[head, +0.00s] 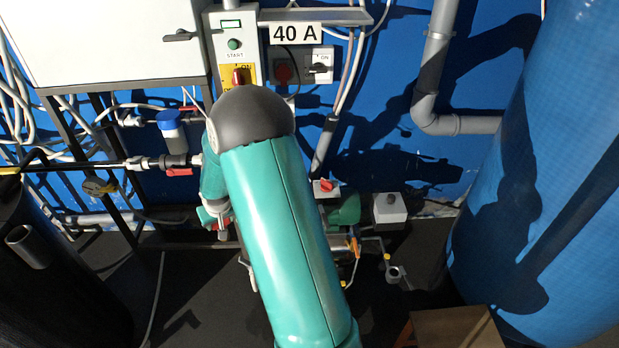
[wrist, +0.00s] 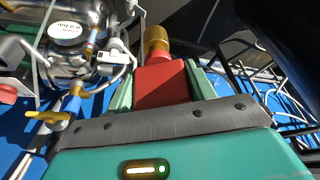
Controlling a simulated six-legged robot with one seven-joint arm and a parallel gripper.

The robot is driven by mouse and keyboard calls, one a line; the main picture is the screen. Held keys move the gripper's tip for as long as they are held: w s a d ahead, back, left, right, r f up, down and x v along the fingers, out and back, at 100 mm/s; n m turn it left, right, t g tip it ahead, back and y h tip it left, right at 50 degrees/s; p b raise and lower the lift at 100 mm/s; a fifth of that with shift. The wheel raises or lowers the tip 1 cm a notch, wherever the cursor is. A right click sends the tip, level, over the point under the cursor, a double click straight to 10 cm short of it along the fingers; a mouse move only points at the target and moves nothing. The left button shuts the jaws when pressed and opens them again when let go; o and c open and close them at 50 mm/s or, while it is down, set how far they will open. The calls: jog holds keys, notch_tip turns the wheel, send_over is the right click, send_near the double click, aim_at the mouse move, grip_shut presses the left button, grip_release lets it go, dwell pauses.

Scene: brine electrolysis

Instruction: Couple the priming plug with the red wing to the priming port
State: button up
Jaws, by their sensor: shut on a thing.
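In the wrist view my gripper (wrist: 162,84) is shut on the red wing of the priming plug (wrist: 157,42). The red wing sits between the two pale green fingers, and the brass end points away from the palm. The plug is held clear of the pipework visible beside it. In the head view my green arm covers the middle, and I cannot make out the gripper or plug clearly. I cannot tell the priming port apart in either view; pump parts with a green motor (head: 345,207) show behind my arm.
In the wrist view, metal equipment with a round display (wrist: 66,30) and a yellow-handled valve (wrist: 45,117) lie close on the left. In the head view, a large blue tank (head: 550,170) stands right, a black vessel (head: 60,290) left, and a wooden box (head: 450,328) at lower right.

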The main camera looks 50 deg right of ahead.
jog(key=s+d+r+m, duration=0.1)
jog(key=s+d, duration=0.3)
jog(key=d, duration=0.5)
jog(key=s+d+r+m+h, duration=0.1)
jog(key=s+d+r+m, duration=0.1)
jog(key=s+d, duration=0.3)
jog(key=s+d+r+m+g+h, duration=0.1)
jog(key=s+d, duration=0.3)
jog(key=d, duration=0.9)
jog(key=shift+s+d+r+m, duration=0.3)
jog(key=shift+r+m, duration=0.2)
jog(key=shift+m, duration=0.3)
jog(key=shift+a, duration=0.1)
jog(key=shift+f, duration=2.8)
jog(key=shift+s+f, duration=0.1)
jog(key=shift+f, duration=2.25)
